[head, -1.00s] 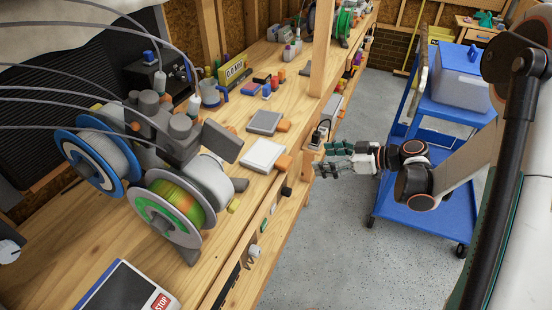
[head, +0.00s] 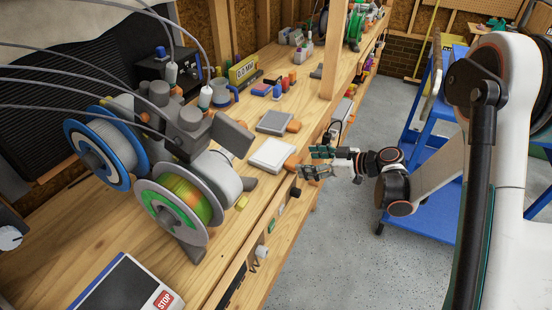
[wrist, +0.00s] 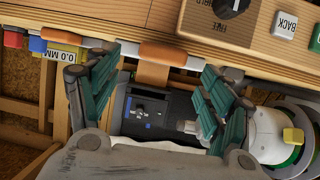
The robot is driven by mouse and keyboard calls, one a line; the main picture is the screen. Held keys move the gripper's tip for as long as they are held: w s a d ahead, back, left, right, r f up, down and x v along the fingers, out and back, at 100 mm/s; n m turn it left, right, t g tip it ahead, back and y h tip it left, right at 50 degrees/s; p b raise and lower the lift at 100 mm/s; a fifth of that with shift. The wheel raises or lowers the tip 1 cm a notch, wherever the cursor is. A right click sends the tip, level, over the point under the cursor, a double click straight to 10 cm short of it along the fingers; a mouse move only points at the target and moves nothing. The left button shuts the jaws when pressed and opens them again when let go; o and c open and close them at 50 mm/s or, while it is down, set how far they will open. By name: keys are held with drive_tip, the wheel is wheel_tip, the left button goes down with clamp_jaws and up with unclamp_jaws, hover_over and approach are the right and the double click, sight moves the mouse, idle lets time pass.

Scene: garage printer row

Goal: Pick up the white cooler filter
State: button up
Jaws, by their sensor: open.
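The white cooler filter is most likely the flat white block (head: 272,154) with an orange end, lying near the bench's front edge in the head view. My gripper (head: 312,162) is just right of it, past the bench edge, with its fingers pointing toward the bench. The jaws are open and empty, apart from the block. In the wrist view the two green-padded fingers (wrist: 155,92) are spread wide. A white strip (wrist: 163,53) and orange pieces show beyond them; I cannot tell surely which block they belong to.
A similar grey block (head: 275,122) with an orange end lies just behind the white one. Filament spools (head: 177,209) stand to the left. A blue cart (head: 424,212) stands on the floor at right. The bench's front edge runs below the gripper.

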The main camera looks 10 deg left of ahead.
sight(297, 162)
drive_tip(key=b+x, duration=0.1)
drive_tip(key=x, duration=0.3)
drive_tip(key=shift+f+b, duration=0.2)
drive_tip(key=shift+b, duration=0.1)
drive_tip(key=shift+s, duration=0.1)
drive_tip(key=c, duration=1.2)
drive_tip(key=shift+o, duration=0.2)
drive_tip(key=shift+r, duration=0.1)
